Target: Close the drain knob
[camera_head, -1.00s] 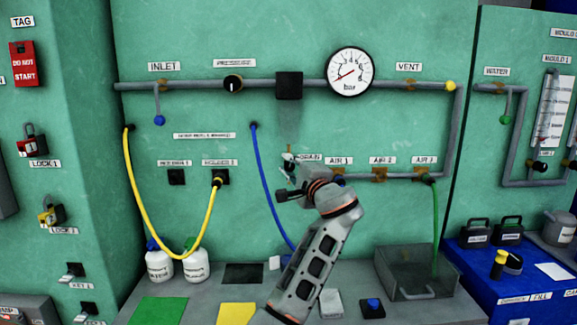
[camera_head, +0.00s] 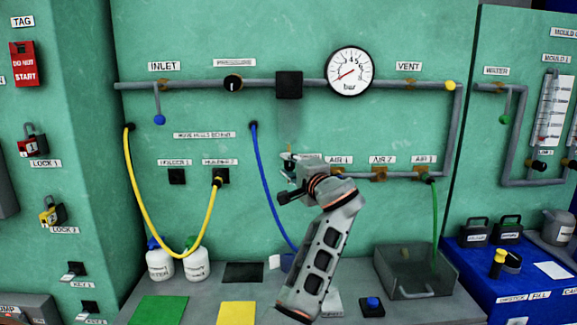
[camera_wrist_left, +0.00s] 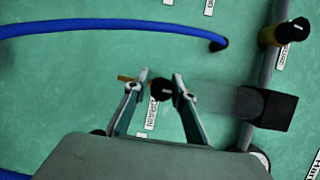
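The drain knob (camera_wrist_left: 162,90) is a small dark round knob above the DRAIN label (camera_wrist_left: 152,113) in the left wrist view. My left gripper (camera_wrist_left: 160,75) is open, with one finger on each side of the knob. Gaps show between the fingers and the knob; I cannot tell whether either touches it. In the head view my left gripper (camera_head: 290,180) is at the green panel below the pressure gauge and largely covers the knob. The DRAIN label (camera_head: 311,158) is partly hidden there. My right gripper is not in view.
A blue hose (camera_head: 265,190) hangs just left of my gripper. The black box (camera_head: 289,85) sits above. A bench with a clear tray (camera_head: 415,282) stands below.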

